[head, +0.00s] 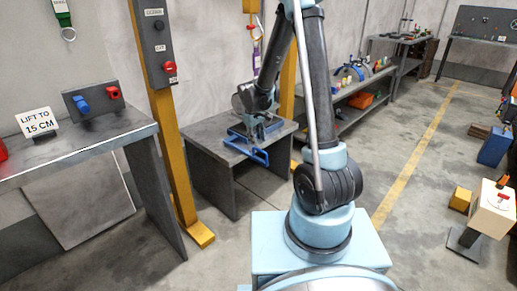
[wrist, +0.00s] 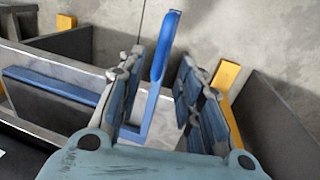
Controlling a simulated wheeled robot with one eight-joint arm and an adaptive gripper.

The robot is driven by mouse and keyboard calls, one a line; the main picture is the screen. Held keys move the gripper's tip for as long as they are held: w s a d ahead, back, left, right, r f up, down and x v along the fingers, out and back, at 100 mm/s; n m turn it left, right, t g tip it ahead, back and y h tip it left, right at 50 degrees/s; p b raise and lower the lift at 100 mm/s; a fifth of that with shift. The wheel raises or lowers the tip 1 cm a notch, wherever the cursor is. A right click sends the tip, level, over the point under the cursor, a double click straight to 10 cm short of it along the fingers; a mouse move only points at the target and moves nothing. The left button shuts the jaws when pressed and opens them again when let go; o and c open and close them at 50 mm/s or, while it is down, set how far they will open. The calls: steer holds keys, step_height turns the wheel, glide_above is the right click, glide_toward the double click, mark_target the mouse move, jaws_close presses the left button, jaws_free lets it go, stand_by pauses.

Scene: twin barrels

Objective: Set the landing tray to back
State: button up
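A blue frame-like piece (head: 258,157), which may be the landing tray, is on a low dark table (head: 215,165) in the head view. My gripper (head: 262,132) is down over it and hides part of it. In the wrist view, an upright blue bar (wrist: 161,55) stands between the two fingers of my gripper (wrist: 165,90). Gaps show on both sides of the bar, so the fingers are open. A longer blue strip (wrist: 50,88) lies to the left. Any label such as "back" is not legible on it.
A yellow post (head: 168,130) carries a control box with a red button (head: 169,68). A grey bench (head: 80,150) at left holds a "LIFT TO 15 CM" sign (head: 38,122) and a panel with blue and red knobs (head: 90,100). Shelves line the back wall. Floor at right is mostly open.

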steer(key=shift+w+d+f, duration=0.1)
steer(key=shift+f, duration=0.8)
steer(key=shift+w+d+f, duration=0.15)
steer(key=shift+f, duration=0.75)
steer(key=shift+w+d+f, duration=0.1)
steer(key=shift+f, duration=0.8)
jaws_close()
